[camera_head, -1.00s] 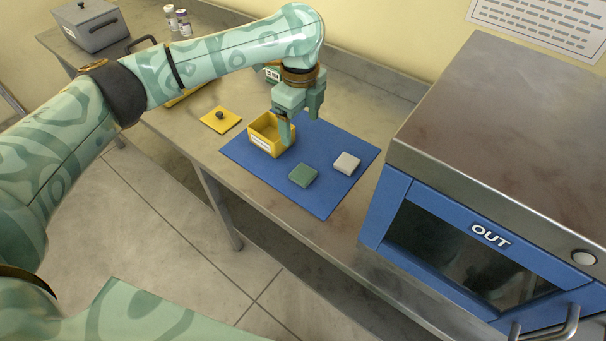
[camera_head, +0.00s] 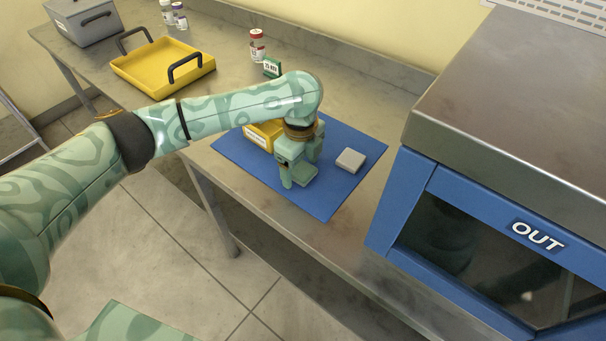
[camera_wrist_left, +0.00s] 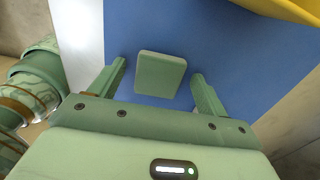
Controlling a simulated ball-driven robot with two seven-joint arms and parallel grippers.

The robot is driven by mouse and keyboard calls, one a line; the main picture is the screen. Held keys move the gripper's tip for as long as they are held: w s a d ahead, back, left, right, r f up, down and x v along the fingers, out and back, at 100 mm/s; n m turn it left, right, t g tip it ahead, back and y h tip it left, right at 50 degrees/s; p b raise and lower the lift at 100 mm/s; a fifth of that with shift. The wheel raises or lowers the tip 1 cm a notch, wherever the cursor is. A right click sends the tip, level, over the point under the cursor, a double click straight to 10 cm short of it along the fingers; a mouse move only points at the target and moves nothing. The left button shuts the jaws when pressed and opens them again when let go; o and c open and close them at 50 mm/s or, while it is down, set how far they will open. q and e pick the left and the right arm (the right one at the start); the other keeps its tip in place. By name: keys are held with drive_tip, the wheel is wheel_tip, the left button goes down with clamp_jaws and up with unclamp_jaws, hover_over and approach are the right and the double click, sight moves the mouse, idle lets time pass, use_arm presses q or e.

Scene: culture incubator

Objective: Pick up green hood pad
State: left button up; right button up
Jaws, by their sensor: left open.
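The green hood pad (camera_wrist_left: 161,75) lies flat on the blue mat (camera_wrist_left: 225,50), which also shows in the head view (camera_head: 330,203). In the left wrist view the pad sits between and a little beyond the two fingertips of my left gripper (camera_wrist_left: 160,88), with a gap on each side. In the head view my left gripper (camera_head: 300,178) points down over the pad and is open and empty. It hides most of the pad (camera_head: 304,180) there. My right gripper is not in view.
A whitish pad (camera_head: 350,161) lies on the mat to the right. A yellow box (camera_head: 262,134) stands on the mat behind my gripper, partly hidden. A yellow tray (camera_head: 163,68), a small vial (camera_head: 257,46) and a grey case (camera_head: 83,18) stand farther back. The blue-fronted incubator (camera_head: 400,205) bounds the right.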

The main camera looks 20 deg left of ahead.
sight(302, 171)
use_arm(q)
drive_tip(key=shift+r, duration=0.1)
drive_tip(key=c, duration=1)
drive_tip(key=shift+c, duration=0.2)
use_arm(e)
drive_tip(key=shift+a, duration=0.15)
